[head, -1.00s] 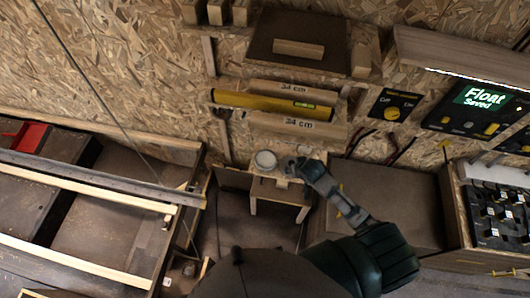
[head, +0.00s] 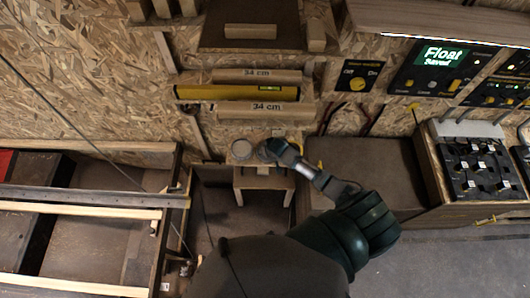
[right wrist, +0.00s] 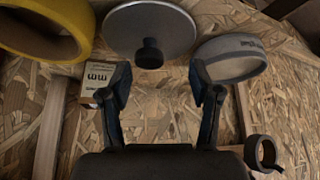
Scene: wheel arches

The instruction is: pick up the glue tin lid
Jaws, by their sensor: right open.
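A round grey lid with a black knob (right wrist: 150,32) is at the top middle of the right wrist view. My right gripper (right wrist: 163,80) is open and empty, its two fingers apart, with the knob just beyond and between the fingertips. In the head view my right gripper (head: 268,151) is over a small wooden stand (head: 264,183), just right of a round grey item (head: 241,149). I cannot tell whether that item is the lid or a tin. The lid is not clearly made out there. My left gripper is not in view.
Around the lid are a yellow ring (right wrist: 45,25), a grey round band (right wrist: 230,58), a small labelled box (right wrist: 99,83) and a black ring (right wrist: 263,153). Behind the stand, a yellow level (head: 225,92) is on the chipboard wall. A brown bench (head: 365,170) stands right.

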